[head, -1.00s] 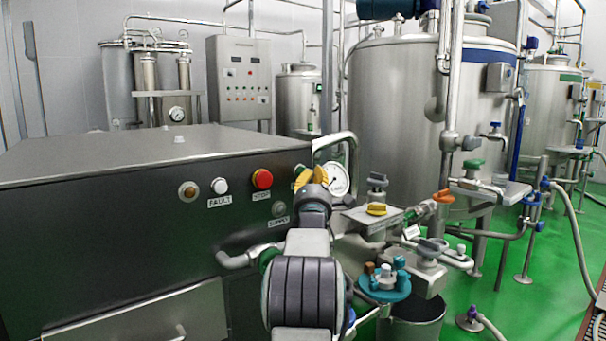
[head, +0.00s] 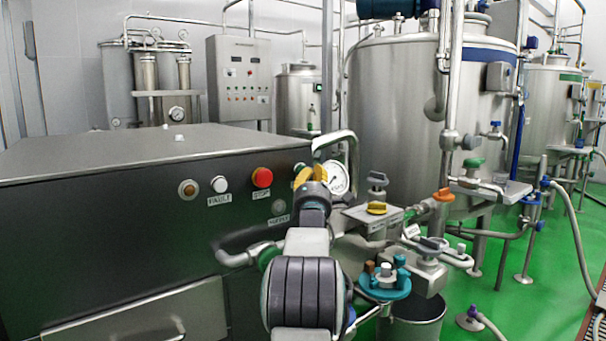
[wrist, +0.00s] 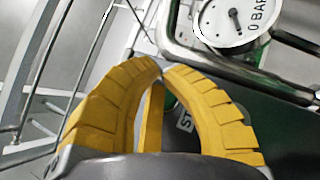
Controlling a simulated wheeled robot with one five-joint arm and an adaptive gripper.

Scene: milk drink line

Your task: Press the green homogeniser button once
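My gripper (head: 309,178) is in front of the right end of the dark machine panel, its yellow fingers close to it. In the wrist view the two ribbed yellow fingers (wrist: 161,75) meet at their tips, with nothing held between them. The green button (wrist: 169,101) shows only as a small green patch behind the fingers, beside a partly covered label beginning "ST" (wrist: 185,121). In the head view the fingers hide most of the button. I cannot tell whether the fingertips touch it.
On the panel, left of my gripper, are a red stop button (head: 262,177), a white fault button (head: 219,184) and a brown-centred button (head: 188,188). A pressure gauge (head: 335,180) and a bent metal rail (head: 346,141) stand close on the right. Valves (head: 376,208) crowd beyond.

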